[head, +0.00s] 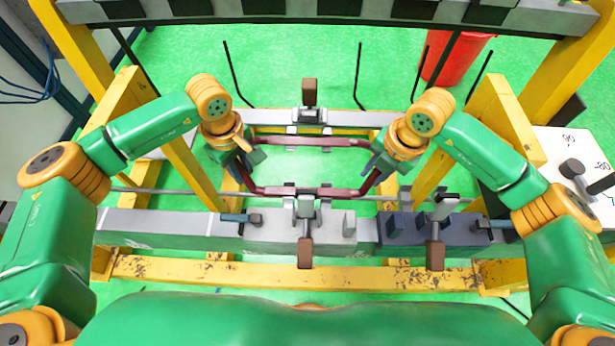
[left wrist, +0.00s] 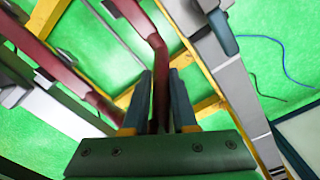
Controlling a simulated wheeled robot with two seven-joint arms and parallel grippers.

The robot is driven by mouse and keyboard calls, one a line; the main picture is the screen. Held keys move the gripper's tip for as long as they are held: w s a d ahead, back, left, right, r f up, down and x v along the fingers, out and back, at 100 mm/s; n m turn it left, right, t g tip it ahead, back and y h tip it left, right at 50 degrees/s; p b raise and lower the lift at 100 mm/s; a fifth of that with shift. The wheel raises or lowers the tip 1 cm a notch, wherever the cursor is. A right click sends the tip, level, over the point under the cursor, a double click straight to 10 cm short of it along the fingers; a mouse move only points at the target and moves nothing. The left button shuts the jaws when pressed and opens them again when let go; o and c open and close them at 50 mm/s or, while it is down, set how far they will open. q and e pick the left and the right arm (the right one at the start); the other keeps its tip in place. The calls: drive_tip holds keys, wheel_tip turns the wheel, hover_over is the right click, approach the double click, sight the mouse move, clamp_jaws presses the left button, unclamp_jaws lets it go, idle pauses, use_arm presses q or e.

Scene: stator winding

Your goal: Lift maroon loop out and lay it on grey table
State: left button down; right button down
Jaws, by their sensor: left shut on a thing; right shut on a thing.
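The maroon loop (head: 314,191) is a long closed frame lying level between the near grey beam (head: 270,240) and the far rail. My left gripper (head: 243,166) is shut on the loop's left end; the left wrist view shows the maroon bar (left wrist: 158,62) between the two fingers (left wrist: 160,100). My right gripper (head: 378,167) is shut on the loop's right end. The loop's near side passes by a grey clamp (head: 306,207), and its far side lies by another clamp (head: 310,115). I cannot tell whether it touches their seats. I cannot identify the grey table for certain.
A second clamp with a brown handle (head: 434,254) stands on the beam's dark right part. Yellow posts (head: 515,120) flank both arms. A white panel with numbers (head: 570,147) is at the right. A red bin (head: 457,60) stands behind on the green floor (head: 185,55).

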sight(240, 164)
use_arm(q)
drive_tip(key=shift+r, duration=0.1)
use_arm(e)
drive_tip(key=shift+a+r, duration=0.1)
drive_tip(key=shift+r, duration=0.05)
